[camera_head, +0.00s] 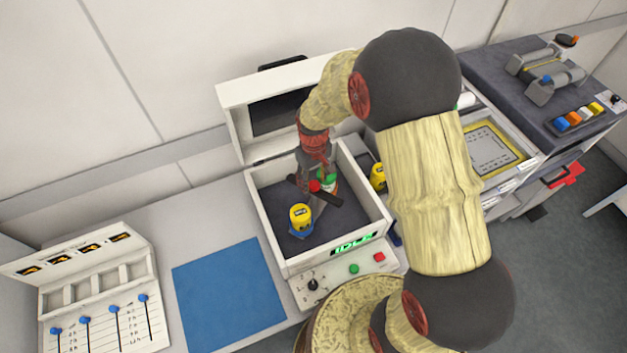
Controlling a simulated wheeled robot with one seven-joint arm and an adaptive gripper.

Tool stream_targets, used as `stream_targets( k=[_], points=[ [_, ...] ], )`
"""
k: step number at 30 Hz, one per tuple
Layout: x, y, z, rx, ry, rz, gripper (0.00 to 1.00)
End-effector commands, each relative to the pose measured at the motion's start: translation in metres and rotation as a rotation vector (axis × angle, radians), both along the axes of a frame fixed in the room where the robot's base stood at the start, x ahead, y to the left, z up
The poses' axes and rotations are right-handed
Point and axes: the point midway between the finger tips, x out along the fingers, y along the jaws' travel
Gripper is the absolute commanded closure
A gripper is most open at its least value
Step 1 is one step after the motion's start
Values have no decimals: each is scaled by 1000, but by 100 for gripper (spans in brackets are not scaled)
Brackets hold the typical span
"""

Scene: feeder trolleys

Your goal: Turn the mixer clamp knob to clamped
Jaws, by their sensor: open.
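The mixer (262,215) is a white open-topped box with a dark floor, its lid (234,105) raised at the back. Inside, a yellow-capped jar (301,214) stands in a blue holder at the front left. Behind it is a dark bar (300,184) with a red round part beside it, possibly the clamp knob; my gripper partly covers this. A small green and white item (331,183) shows there too. My gripper (314,188) reaches down into the box over the bar and red part. It is open; whether its fingers touch the knob cannot be told.
The mixer front has a green display (355,244), a black dial (312,284), and green and red buttons. Another yellow-capped jar (378,177) stands right of the box. A blue mat (228,295) and slider rack (95,300) lie left. My arm hides the right side.

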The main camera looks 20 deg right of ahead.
Motion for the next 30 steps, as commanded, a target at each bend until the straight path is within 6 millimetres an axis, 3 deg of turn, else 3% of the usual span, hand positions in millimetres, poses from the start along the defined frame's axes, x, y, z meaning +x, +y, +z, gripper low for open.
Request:
stream_targets(
  k=[10,30],
  points=[
    [0,0,-3,0,-1,0,55],
    [0,0,-3,0,-1,0,93]
  ],
)
